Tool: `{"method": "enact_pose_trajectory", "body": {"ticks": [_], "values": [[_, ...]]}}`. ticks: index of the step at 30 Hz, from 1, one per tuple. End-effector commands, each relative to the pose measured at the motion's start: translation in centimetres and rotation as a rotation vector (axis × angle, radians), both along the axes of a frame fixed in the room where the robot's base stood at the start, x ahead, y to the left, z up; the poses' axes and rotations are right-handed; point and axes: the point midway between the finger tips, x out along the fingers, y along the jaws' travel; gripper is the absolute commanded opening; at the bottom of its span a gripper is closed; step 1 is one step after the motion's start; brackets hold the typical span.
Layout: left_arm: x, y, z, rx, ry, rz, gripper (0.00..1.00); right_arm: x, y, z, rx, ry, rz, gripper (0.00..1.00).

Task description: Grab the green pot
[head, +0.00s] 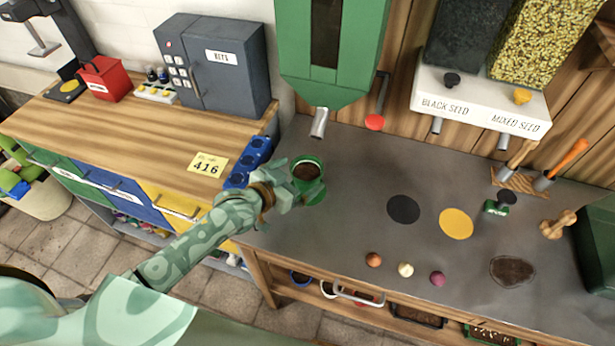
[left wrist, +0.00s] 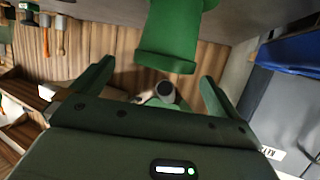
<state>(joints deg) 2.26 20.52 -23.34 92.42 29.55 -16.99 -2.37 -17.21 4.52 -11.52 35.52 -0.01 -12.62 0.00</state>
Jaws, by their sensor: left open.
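The green pot (head: 319,188) stands on the grey worktop under the green dispenser's spout, with dark soil inside it. My left gripper (head: 297,190) is at the pot's near left side, and its fingers partly cover the pot. In the left wrist view the green pot (left wrist: 172,40) is ahead of the two spread fingers of my left gripper (left wrist: 156,72), roughly in line with the gap between them. The left gripper is open. I cannot tell whether a finger touches the pot. My right gripper is not in view.
The green dispenser (head: 335,50) with its metal spout (head: 320,123) hangs just above the pot. A blue block holder (head: 238,175) lies to the left on the wooden counter. A black disc (head: 403,209) and a yellow disc (head: 456,223) lie to the right, with bare worktop between.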

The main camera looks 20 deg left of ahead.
Motion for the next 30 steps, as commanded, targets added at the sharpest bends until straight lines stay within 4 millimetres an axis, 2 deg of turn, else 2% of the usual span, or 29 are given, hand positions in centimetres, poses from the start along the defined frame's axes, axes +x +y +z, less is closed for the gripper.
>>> {"method": "enact_pose_trajectory", "body": {"ticks": [9,17,20,21,23,30], "values": [[4.1,-1.2,-1.8,0.0,0.0,0.001,1.0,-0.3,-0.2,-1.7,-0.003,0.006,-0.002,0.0],[4.4,-1.4,-1.8,0.002,0.0,0.001,1.0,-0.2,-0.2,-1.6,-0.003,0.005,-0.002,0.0],[4.4,-1.4,-1.8,0.002,0.0,0.001,0.75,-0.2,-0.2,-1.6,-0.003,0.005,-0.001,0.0],[4.4,-1.4,-1.8,0.002,0.0,0.001,0.64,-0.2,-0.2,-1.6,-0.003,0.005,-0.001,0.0],[4.4,-1.4,-1.8,0.002,0.0,0.001,0.49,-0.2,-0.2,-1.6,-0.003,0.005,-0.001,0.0],[4.4,-1.4,-1.8,0.0,0.0,0.001,0.49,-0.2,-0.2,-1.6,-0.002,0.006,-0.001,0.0]]}}
